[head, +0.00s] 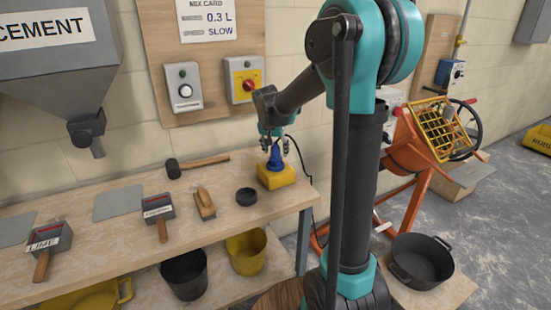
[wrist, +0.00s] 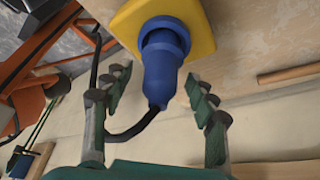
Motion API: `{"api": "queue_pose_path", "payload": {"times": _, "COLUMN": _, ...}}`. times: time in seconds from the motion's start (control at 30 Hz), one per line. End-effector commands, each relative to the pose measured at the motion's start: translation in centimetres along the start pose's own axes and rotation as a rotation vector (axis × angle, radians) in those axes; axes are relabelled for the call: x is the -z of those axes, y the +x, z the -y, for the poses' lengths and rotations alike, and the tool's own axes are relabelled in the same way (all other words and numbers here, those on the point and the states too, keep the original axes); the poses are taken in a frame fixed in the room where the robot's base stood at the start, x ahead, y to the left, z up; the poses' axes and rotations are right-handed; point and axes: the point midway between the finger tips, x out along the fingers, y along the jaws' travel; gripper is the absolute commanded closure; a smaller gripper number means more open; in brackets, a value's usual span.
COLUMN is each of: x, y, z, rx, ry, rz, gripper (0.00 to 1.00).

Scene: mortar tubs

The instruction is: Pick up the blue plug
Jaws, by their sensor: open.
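The blue plug (head: 275,157) stands upright in a yellow socket block (head: 277,177) at the right end of the workbench. In the wrist view the blue plug (wrist: 163,70) points from the yellow block (wrist: 197,30) toward my gripper, with a black cable (wrist: 130,132) leaving its tip. My gripper (head: 272,145) is above the plug in the head view. In the wrist view my gripper (wrist: 160,95) is open, with one finger on each side of the plug's narrow end. A gap shows between the plug and both fingers.
A black ring-like item (head: 246,197), a wooden float (head: 204,204), labelled scoops (head: 159,211) and a mallet (head: 197,166) lie left of the block on the workbench (head: 120,245). Wall switch boxes (head: 245,80) are behind. An orange mixer (head: 405,150) stands right, with a black tub (head: 420,262) nearby.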

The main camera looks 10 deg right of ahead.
Motion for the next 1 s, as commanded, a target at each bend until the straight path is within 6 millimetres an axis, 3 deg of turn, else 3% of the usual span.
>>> {"api": "queue_pose_path", "payload": {"times": 0.17, "x": -0.01, "y": 0.01, "z": -0.02, "rx": 0.000, "ry": 0.000, "rz": 0.000, "gripper": 0.42}}
{"api": "queue_pose_path", "payload": {"times": 0.63, "x": -0.01, "y": -0.01, "z": -0.02, "rx": 0.000, "ry": 0.000, "rz": 0.000, "gripper": 0.99}}
{"api": "queue_pose_path", "payload": {"times": 1.0, "x": 0.18, "y": -0.44, "z": -0.01, "rx": 0.000, "ry": 0.000, "rz": 0.000, "gripper": 1.00}}
